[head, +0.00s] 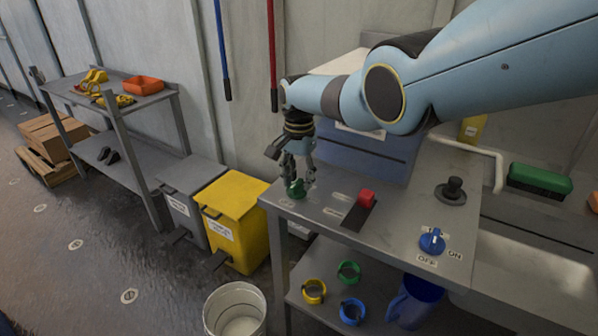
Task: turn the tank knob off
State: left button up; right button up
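My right gripper (297,178) points down at the left end of the grey metal bench (335,205). Its fingertips are at a small green knob (297,189) and partly cover it. I cannot tell whether they grip it or stand open around it. A blue knob (432,240) sits on the bench's right part, with an OFF label below it and an ON label to its right. I cannot tell for sure which way it points. No readable label marks either knob as the tank's. My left gripper is not in view.
A red block-like control (366,198) and a black knob (454,189) stand on the bench between and behind the knobs. A green box (540,179) is at right. Colored rings and a blue jug (415,298) are on the shelf below. Yellow bin (236,220) and white bucket (235,311) stand left.

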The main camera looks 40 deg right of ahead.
aim_at(299, 180)
notch_tip(299, 180, up, 12)
dwell(0.5)
dwell(0.4)
